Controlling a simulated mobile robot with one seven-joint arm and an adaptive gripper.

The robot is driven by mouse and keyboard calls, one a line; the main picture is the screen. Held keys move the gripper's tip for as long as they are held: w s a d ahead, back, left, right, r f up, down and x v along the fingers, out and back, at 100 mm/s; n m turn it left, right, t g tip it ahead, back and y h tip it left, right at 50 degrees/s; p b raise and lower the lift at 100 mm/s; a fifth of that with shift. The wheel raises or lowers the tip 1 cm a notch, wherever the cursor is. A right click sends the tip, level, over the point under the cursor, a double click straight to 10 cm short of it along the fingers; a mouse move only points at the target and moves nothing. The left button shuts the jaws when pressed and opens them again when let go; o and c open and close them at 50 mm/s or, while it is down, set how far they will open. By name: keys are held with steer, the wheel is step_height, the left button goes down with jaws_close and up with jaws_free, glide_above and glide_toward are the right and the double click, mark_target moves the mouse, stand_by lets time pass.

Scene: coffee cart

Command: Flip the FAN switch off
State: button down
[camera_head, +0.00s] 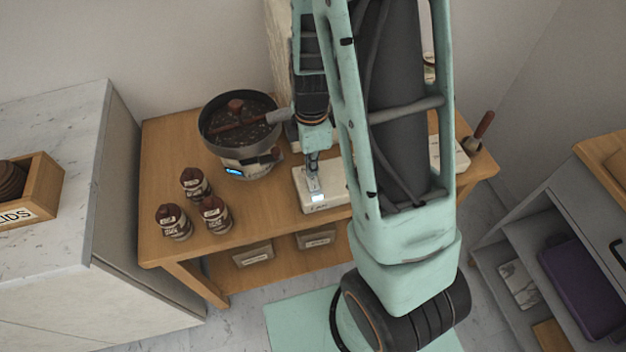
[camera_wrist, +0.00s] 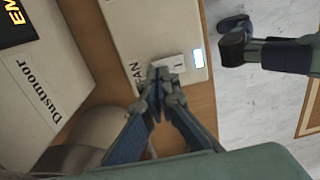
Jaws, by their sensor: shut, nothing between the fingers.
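The FAN switch box (camera_head: 340,194) is a pale box on the wooden cart, partly hidden behind my arm in the head view. In the wrist view the box (camera_wrist: 140,35) shows the printed word FAN, a pale switch plate (camera_wrist: 178,63) and a lit bluish-white patch (camera_wrist: 198,58) near its edge. My gripper (camera_wrist: 160,76) is shut and empty, with its fingertips at the switch plate and covering part of it. I cannot tell whether they touch it. In the head view my gripper (camera_head: 314,186) is over the box. The switch's position is not clear.
On the cart (camera_head: 160,140), a roaster pan (camera_head: 240,122) stands left of my arm and several dark bottles (camera_head: 194,184) stand at the front left. In the wrist view, a box marked Dustmoor (camera_wrist: 30,85) lies close beside the FAN box. A marble-topped counter (camera_head: 60,130) is at left.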

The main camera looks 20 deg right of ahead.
steer(key=shift+f+b, duration=1.1)
stand_by(0.6)
steer(key=shift+r, duration=0.15)
steer(key=shift+r+p, duration=2.4)
steer(key=shift+r, duration=1)
